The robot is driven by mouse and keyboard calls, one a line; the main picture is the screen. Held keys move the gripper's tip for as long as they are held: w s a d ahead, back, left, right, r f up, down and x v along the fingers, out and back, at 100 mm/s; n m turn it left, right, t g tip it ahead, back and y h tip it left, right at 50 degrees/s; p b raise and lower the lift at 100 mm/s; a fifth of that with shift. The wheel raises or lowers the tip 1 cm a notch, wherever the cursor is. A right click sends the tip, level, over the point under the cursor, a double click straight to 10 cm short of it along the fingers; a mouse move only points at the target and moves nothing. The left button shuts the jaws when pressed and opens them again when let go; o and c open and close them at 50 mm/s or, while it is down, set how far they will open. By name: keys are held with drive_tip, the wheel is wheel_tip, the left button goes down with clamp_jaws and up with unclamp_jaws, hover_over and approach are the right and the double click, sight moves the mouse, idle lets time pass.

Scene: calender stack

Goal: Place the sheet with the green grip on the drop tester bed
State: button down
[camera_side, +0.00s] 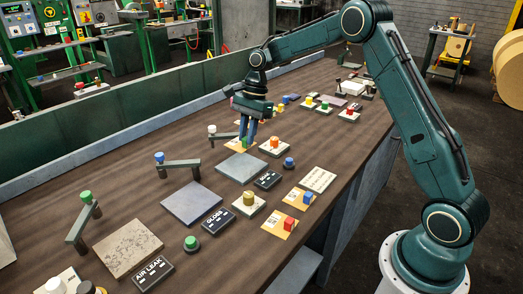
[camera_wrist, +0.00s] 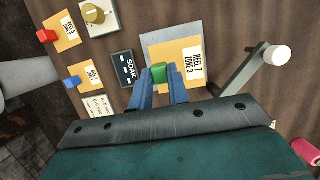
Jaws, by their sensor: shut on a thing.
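My gripper (camera_wrist: 160,84) is shut on the green grip (camera_wrist: 159,72) of a yellow-orange sheet. The sheet (camera_wrist: 190,58) carries a white label reading "REEL 7 ZONE 3". In the wrist view it overlaps a grey square plate (camera_wrist: 155,41) beside a dark "SOAK" sign (camera_wrist: 126,69). In the side view my gripper (camera_side: 248,138) points down, and the sheet (camera_side: 238,146) shows just behind the grey plate (camera_side: 241,168). The gap between sheet and plate is hard to judge. No label in view reads "drop tester", so I cannot confirm this plate is that bed.
A lever arm with a white knob (camera_wrist: 281,54) stands beside the plate. A "GLOSS" plate (camera_side: 193,204) and a speckled "AIR LEAK" plate (camera_side: 127,248) lie nearer the camera. Sheets with red (camera_wrist: 46,36) and blue (camera_wrist: 70,82) grips lie on the near side.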

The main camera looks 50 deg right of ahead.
drive_tip(key=shift+f, duration=3.7)
drive_tip(key=shift+f, duration=0.2)
drive_tip(key=c, duration=1.3)
unclamp_jaws()
drive_tip(key=shift+c, duration=0.2)
drive_tip(key=shift+r, duration=0.15)
drive_tip(key=v, duration=1.2)
drive_tip(key=shift+r, duration=0.1)
